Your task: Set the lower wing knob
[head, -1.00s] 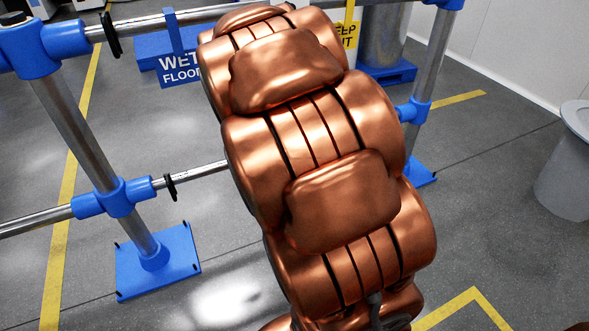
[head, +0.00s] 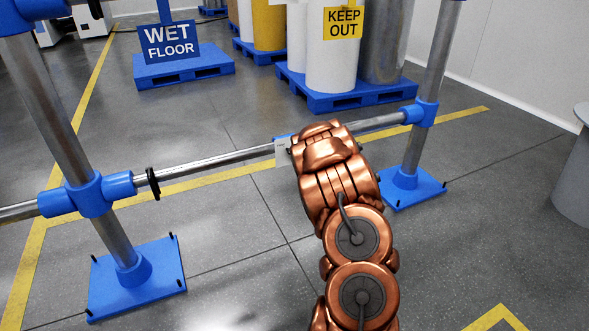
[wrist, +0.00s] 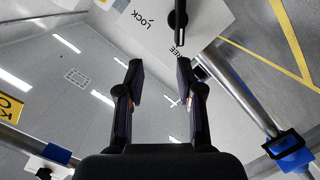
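In the wrist view, a white plate with the words LOCK and FREE (FREE partly covered) carries a black wing knob (wrist: 180,18), cut by the top edge. The knob's bar runs up and down the picture, its near end by the FREE label. My gripper (wrist: 162,76) is open and empty, its fingers below the plate in the picture and apart from the knob. In the head view, a small part of a white plate (head: 283,152) shows at the lower rail, beside my copper arm. My arm hides the knob and gripper there.
The lower rail (head: 215,160) runs between blue-footed posts. In the wrist view, another white plate with a black knob (wrist: 44,173) shows at lower left. Behind the rail stand a wet floor sign (head: 168,40), a keep out sign (head: 343,23) and drums on blue pallets.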

